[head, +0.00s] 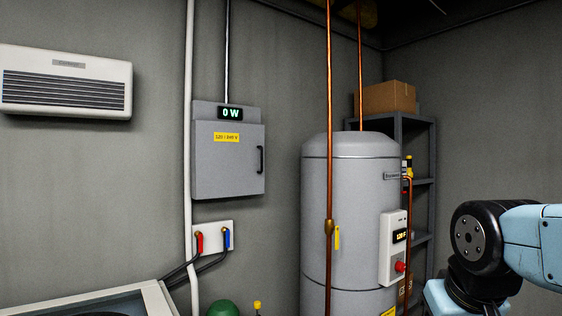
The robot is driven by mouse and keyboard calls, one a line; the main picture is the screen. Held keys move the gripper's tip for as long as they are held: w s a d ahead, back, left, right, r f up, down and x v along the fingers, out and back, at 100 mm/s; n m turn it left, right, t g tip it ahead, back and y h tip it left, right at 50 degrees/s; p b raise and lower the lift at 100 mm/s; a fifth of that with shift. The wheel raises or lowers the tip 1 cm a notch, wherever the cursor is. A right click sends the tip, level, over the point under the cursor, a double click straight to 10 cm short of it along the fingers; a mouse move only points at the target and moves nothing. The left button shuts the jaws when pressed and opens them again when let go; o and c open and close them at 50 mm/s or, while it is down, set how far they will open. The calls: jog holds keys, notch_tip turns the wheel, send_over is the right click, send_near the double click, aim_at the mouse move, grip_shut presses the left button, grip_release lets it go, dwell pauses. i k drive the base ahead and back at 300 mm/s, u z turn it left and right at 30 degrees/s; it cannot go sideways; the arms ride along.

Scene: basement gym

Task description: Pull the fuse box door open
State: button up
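The fuse box (198,111) is a grey metal box on the wall, left of the picture's middle. Its door (221,170) looks shut and has a yellow label (226,137) near the top. A black vertical handle (260,160) sits on the door's right side. A small display (230,113) above the door reads "0 W". My blue and black arm shows at the lower right, well apart from the fuse box. My gripper is not in view.
A grey water heater (343,215) with copper pipes (329,100) stands right of the fuse box. A white pipe (188,120) runs down the box's left side. Red and blue valves (199,242) are below it, and a white-rimmed appliance (157,297) is at the lower left.

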aim_at(230, 156)
jog(key=u, duration=0.2)
jog(key=i, duration=0.85)
jog(key=z, duration=0.1)
